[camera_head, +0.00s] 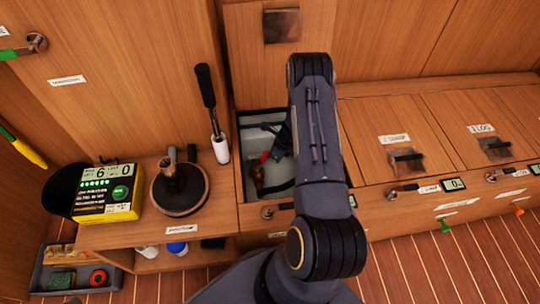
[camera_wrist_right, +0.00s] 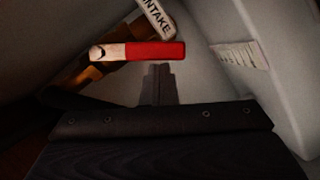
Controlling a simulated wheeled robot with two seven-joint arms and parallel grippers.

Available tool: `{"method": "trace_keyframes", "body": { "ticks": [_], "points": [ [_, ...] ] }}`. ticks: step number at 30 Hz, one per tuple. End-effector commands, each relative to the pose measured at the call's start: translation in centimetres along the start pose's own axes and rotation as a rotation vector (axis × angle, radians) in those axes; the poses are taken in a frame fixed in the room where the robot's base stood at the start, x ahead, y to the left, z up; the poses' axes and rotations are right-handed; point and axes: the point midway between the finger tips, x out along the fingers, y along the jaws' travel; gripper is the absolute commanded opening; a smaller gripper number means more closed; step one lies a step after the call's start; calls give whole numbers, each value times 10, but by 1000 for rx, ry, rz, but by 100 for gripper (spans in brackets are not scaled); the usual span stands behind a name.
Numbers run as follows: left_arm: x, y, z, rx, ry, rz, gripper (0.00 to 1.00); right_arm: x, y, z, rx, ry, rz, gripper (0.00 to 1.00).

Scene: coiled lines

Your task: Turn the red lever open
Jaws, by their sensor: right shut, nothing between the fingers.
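The red lever (camera_wrist_right: 155,51) shows in the right wrist view, lying level across the picture, with a bare metal end at its left and brassy parts behind it. In the head view a small bit of red (camera_head: 264,157) shows inside the open compartment, above a brown-orange fitting (camera_head: 257,175). My right gripper (camera_wrist_right: 160,72) is shut and empty, with its fingertips just below the lever in the right wrist view; I cannot tell whether they touch it. In the head view my right arm reaches down into the compartment and its forearm hides part of it. My left gripper is not in view.
The open compartment (camera_head: 241,190) has pale walls close around my right gripper. An "INTAKE" label (camera_wrist_right: 155,18) hangs behind the lever. A yellow-black meter (camera_head: 108,192) and a round dark base (camera_head: 180,190) stand on the counter at left. Closed lidded lockers (camera_head: 405,140) lie at right.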

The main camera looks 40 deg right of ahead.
Motion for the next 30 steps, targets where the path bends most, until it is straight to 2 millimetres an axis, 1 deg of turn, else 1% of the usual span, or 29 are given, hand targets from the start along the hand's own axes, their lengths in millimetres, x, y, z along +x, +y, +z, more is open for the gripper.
{"method": "trace_keyframes", "body": {
  "ticks": [1,5,15,22,30],
  "points": [
    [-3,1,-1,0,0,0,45,0,-2,4,-34,-4,12,0],
    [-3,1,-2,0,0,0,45,4,-5,10,-138,-4,53,0],
    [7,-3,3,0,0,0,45,12,-8,27,-374,-5,147,0],
    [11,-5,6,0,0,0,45,14,-8,35,-469,-5,187,0],
    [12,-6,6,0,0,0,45,14,-7,38,-509,-6,204,0]
  ]
}}
